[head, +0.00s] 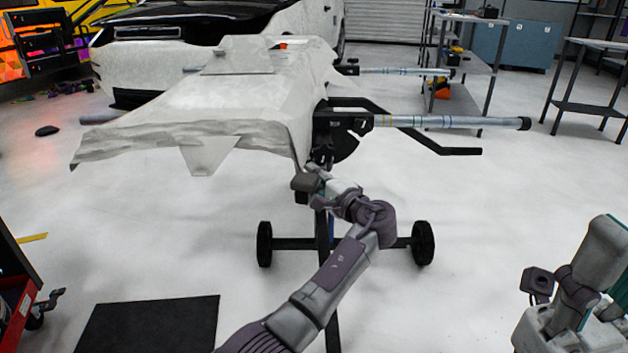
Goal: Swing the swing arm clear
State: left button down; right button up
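A black wheeled stand (323,244) holds a panel draped in pale wrap (235,105). A silver tube with a dark end cap (450,122) sticks out to the right from a black bracket at the panel's right end. A bent black bar (430,140) runs out below it; I cannot tell which of these is the swing arm. My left gripper (318,174) is at the top of the stand's post, just under the bracket. Its fingers are too small and hidden to show whether they grip. My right arm is folded at the lower right; its gripper fingers cannot be made out.
A second silver tube (405,71) sticks out farther back. A white car (215,30) stands behind the panel. Metal shelving (465,65) and a table (595,108) are at the back right. A black mat (150,325) lies at the front left. The floor right of the stand is clear.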

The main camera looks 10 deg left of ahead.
pick_arm(q)
jog(key=shift+f, duration=0.1)
jog(key=c, duration=0.8)
grip_release()
jog(key=shift+c, duration=0.2)
